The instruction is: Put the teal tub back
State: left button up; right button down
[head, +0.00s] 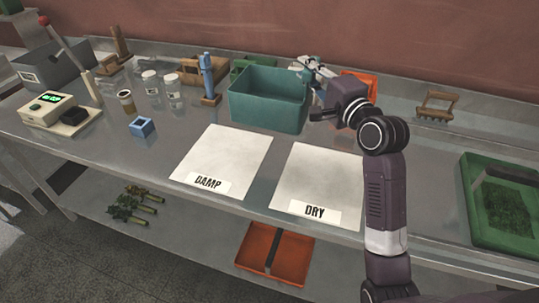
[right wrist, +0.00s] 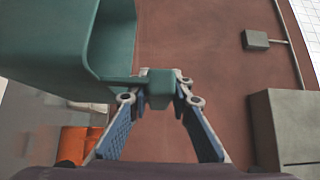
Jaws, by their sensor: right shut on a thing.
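The teal tub (head: 266,100) is at the back middle of the table, behind the white DAMP and DRY sheets, and looks upright. I cannot tell whether its base touches the table. My right gripper (head: 314,74) is at the tub's right side. In the right wrist view the tub (right wrist: 50,50) fills the upper left, and my right gripper (right wrist: 160,88) is shut on a small teal tab that sticks out from its rim. The tub's inside is mostly hidden. My left gripper is not in view.
The DAMP sheet (head: 226,155) and DRY sheet (head: 318,180) lie bare in front. A blue tool on a wooden stand (head: 208,82) is left of the tub. An orange tray (head: 362,82) is behind my right arm. A green tray (head: 480,215) stands far right.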

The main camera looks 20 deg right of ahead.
aim_at(302, 121)
jog(key=shift+a, duration=0.15)
notch_tip(302, 121, down, 15)
jog(key=shift+s+r, duration=0.1)
notch_tip(302, 121, down, 5)
jog(key=shift+r+b, duration=0.15)
jog(key=shift+b, duration=0.25)
jog(key=c, duration=1.8)
grip_release()
jog(key=shift+o, duration=0.2)
